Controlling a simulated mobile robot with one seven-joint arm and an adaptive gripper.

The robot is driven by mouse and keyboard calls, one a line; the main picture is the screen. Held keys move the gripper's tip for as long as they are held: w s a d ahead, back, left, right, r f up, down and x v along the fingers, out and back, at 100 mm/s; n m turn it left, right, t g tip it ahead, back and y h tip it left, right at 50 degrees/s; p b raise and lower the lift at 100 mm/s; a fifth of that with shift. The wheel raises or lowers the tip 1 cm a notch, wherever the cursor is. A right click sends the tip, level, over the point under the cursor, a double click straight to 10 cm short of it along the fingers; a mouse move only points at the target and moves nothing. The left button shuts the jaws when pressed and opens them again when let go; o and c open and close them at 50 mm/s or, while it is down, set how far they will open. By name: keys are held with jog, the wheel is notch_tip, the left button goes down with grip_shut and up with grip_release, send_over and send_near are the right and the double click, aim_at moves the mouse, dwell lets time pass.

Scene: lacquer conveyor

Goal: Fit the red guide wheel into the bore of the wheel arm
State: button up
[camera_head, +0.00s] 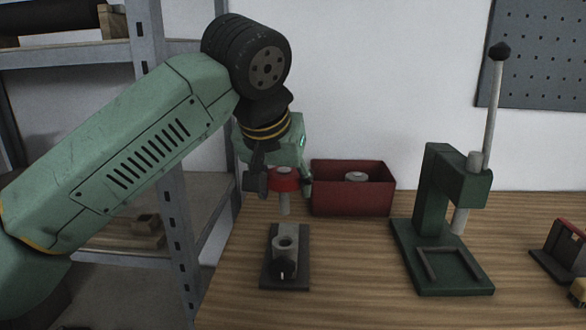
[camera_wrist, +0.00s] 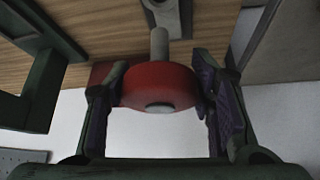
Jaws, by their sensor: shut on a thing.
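The red guide wheel (camera_head: 285,182) hangs in my gripper (camera_head: 282,181), with its pale grey shaft pointing down. In the wrist view the red wheel (camera_wrist: 160,86) sits between the two finger pads, and its shaft points to the top of the picture. The wheel arm (camera_head: 285,244) is a grey piece with a round open bore at its top, on a dark base plate with a black knob in front. The wheel and shaft are above the wheel arm, apart from it. In the wrist view part of the wheel arm (camera_wrist: 168,14) shows at the top edge.
A red bin (camera_head: 352,199) with a grey round part inside stands behind, to the right. A green lever press (camera_head: 440,228) stands on the right of the wooden table (camera_head: 350,270). A grey metal shelf (camera_head: 170,190) is at left. A small red-and-dark fixture (camera_head: 562,250) is at far right.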

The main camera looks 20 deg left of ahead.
jog(key=shift+w, duration=0.15)
jog(key=shift+r, duration=0.1)
jog(key=shift+s, duration=0.2)
jog(key=b, duration=0.3)
send_over(287, 237)
jog(key=s, duration=0.2)
jog(key=shift+w+f, duration=0.2)
jog(key=shift+f, duration=2.35)
jog(key=shift+f+b, duration=1.45)
jog(key=shift+f, duration=0.75)
jog(key=o, duration=1.3)
jog(key=shift+r, duration=0.1)
jog(key=v, duration=1.2)
